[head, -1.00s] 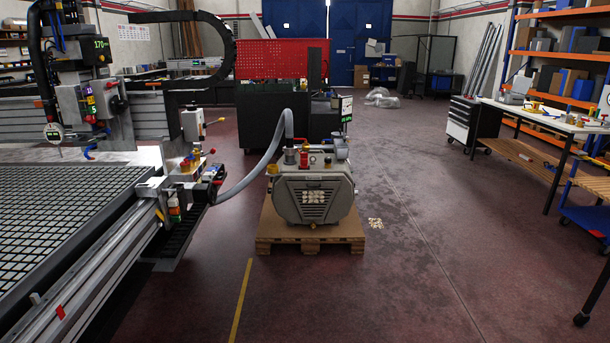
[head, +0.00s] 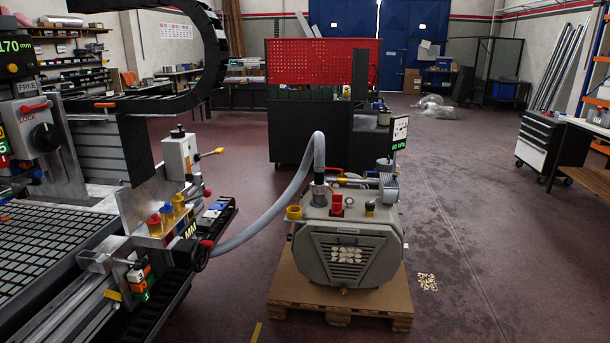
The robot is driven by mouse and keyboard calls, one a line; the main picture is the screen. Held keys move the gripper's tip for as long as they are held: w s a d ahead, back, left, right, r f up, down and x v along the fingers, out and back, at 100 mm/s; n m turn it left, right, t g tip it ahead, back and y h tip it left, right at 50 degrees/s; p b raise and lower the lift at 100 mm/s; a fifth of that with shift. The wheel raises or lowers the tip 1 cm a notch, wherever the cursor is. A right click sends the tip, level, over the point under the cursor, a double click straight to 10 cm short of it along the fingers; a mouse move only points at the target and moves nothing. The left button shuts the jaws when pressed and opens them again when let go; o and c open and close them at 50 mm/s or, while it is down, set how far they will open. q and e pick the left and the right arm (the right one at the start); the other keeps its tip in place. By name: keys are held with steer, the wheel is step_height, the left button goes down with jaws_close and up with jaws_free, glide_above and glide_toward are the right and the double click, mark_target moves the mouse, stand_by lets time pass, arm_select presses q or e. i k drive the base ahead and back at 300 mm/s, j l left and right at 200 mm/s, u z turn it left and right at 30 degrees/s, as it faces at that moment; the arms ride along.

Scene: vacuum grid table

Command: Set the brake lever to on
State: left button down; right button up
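No lever in the head view carries a readable brake label, so I cannot tell for certain which is the brake lever. A red handle (head: 33,107) sits on the grey control box (head: 30,132) at the left edge, with a "FREE" sign above it and red lettering, seemingly "LOCK", below. A white box (head: 181,157) on the table's corner carries a short lever with a yellow knob (head: 217,151), pointing right. Neither of my grippers is in view.
The vacuum grid table (head: 40,245) fills the lower left. A grey hose (head: 272,225) arcs from its corner to a grey vacuum pump (head: 347,250) on a wooden pallet (head: 335,308). Open floor (head: 480,250) lies right of the pump. A drawer cabinet (head: 538,143) stands at the right.

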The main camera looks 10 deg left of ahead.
mark_target(207, 193)
steer(key=i+u, duration=0.1)
steer(key=i, duration=0.55)
steer(key=i+l+u, duration=0.1)
steer(key=i, duration=0.55)
steer(key=i+l+u, duration=0.1)
steer(key=i, duration=0.55)
steer(key=i+l+u, duration=0.2)
steer(key=i+u, duration=0.2)
steer(key=i+l+u, duration=0.8)
